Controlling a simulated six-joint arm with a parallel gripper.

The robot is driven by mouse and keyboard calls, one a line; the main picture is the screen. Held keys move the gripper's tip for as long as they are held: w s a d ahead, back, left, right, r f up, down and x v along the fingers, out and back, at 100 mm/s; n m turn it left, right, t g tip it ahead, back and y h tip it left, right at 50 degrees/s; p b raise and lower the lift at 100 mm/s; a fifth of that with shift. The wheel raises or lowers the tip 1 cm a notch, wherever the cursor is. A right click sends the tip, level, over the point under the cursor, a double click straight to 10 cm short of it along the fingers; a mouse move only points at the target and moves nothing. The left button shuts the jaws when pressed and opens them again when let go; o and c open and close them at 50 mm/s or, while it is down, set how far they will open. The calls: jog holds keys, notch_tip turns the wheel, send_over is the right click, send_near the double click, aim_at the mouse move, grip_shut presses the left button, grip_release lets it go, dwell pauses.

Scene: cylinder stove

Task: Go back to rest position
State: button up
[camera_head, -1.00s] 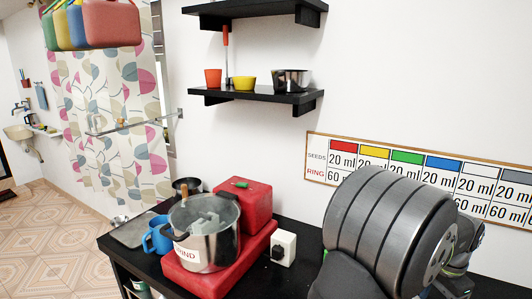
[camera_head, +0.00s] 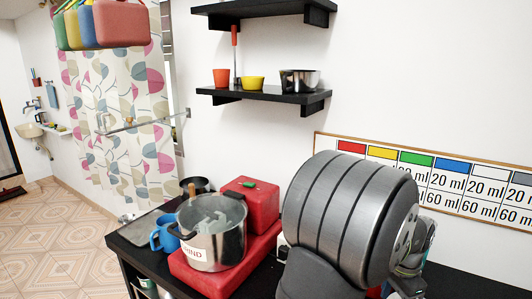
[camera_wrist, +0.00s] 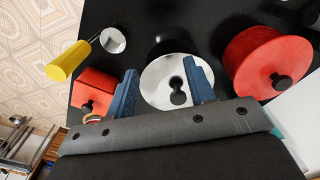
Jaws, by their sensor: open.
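My gripper (camera_wrist: 160,68) is open in the wrist view, with its two blue fingers apart. A round silver lid (camera_wrist: 158,76) with a black knob shows between and beyond the fingers; I cannot tell how far below them it is. A red box-like thing (camera_wrist: 88,92) with a black knob is left of the fingers, and a round red lid or pot (camera_wrist: 265,55) with a black knob is to the right. In the head view my large grey arm link fills the lower right, and the fingers are not clearly visible there.
A steel pot (camera_head: 211,238) stands on a red stove (camera_head: 190,268) on the black counter (camera_head: 122,244), beside a blue mug (camera_head: 163,237) and a red box (camera_head: 243,200). Black shelves (camera_head: 222,92) hang above. A yellow-handled tool (camera_wrist: 68,61) shows in the wrist view.

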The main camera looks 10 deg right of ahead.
jog(key=w+a+f, duration=0.3)
jog(key=w+a, duration=0.1)
jog(key=a, duration=0.2)
jog(key=w+a+f, duration=0.2)
jog(key=w+a, duration=0.1)
jog(key=a, duration=0.4)
jog(key=f, duration=0.8)
jog(key=shift+d+f, duration=0.25)
jog(key=shift+d, duration=0.1)
notch_tip(320, 180, up, 8)
jog(key=s+d+r, duration=0.4)
jog(key=d, duration=0.5)
jog(key=shift+s+d+r, duration=0.15)
jog(key=shift+s+d, duration=0.05)
jog(key=shift+s, duration=0.2)
jog(key=shift+a, duration=0.1)
